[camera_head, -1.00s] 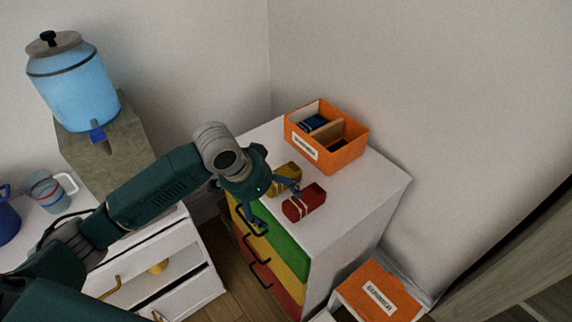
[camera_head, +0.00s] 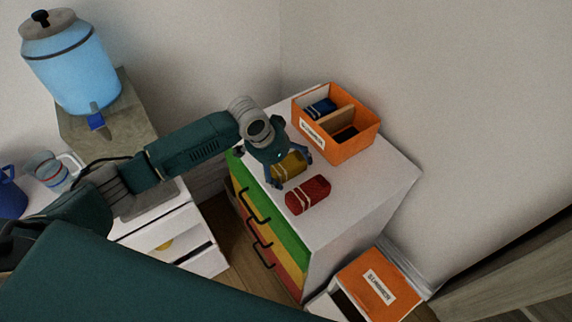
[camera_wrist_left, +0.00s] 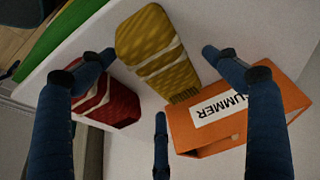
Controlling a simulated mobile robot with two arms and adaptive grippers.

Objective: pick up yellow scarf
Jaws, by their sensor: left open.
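The yellow scarf (camera_head: 287,167), a rolled bundle with pale stripes, lies on the white top of the drawer cabinet (camera_head: 350,192). In the left wrist view the yellow scarf (camera_wrist_left: 155,50) shows between the spread fingers, its fringed end toward the orange box. My left gripper (camera_head: 290,172) is open over the yellow scarf, with fingers on either side of it. In the left wrist view my left gripper (camera_wrist_left: 158,72) holds nothing. I cannot tell whether its fingers touch the scarf. My right gripper is not in view.
A red scarf (camera_head: 308,195) lies close beside the yellow one, near a finger. An orange divided box (camera_head: 350,149) labelled SUMMER (camera_wrist_left: 222,108) stands behind, holding dark blue items. Another orange box (camera_head: 378,285) sits lower right. A blue dispenser (camera_head: 72,70) stands left.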

